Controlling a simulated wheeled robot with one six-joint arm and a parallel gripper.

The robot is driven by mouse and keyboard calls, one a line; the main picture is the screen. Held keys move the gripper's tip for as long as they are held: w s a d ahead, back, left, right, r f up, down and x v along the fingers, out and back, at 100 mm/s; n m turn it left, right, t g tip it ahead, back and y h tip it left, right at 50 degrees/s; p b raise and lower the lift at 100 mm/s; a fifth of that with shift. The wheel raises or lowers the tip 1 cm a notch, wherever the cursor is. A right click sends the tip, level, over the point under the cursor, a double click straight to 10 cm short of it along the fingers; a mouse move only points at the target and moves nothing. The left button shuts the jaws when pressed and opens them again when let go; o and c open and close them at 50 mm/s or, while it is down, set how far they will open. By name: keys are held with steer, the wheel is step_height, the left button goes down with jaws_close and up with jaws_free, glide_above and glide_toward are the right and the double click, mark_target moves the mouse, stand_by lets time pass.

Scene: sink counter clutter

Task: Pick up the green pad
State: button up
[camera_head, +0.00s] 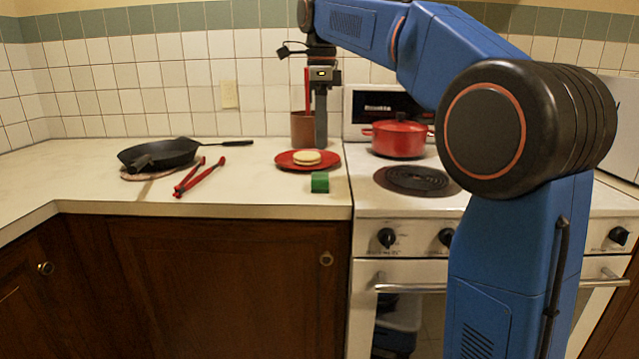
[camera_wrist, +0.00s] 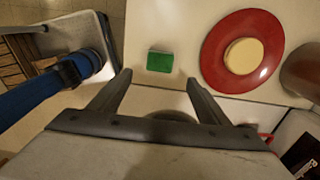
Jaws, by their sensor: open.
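The green pad (camera_head: 320,182) is a small green block lying on the counter near its front right edge, in front of the red plate. It also shows in the wrist view (camera_wrist: 160,61), ahead of my fingers and between their lines. My gripper (camera_head: 321,125) points down above the counter, behind and above the pad. In the wrist view my gripper (camera_wrist: 158,82) is open, with the two fingers well apart and nothing between them. The pad is fully visible and is not touched by the fingers.
The red plate (camera_head: 282,160) with a pale round food item (camera_head: 306,158) is just behind the pad. A brown crock (camera_head: 302,128), red tongs (camera_head: 197,178) and a black pan (camera_head: 158,153) are on the counter. A red pot (camera_head: 398,138) sits on the stove at right. The counter's front middle is clear.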

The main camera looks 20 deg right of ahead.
mark_target(320, 176)
step_height(320, 176, down, 10)
steer(key=shift+a, duration=0.15)
stand_by(0.5)
steer(key=c, duration=1.1)
steer(key=shift+c, duration=0.2)
steer(key=shift+r, duration=0.15)
step_height(320, 176, up, 10)
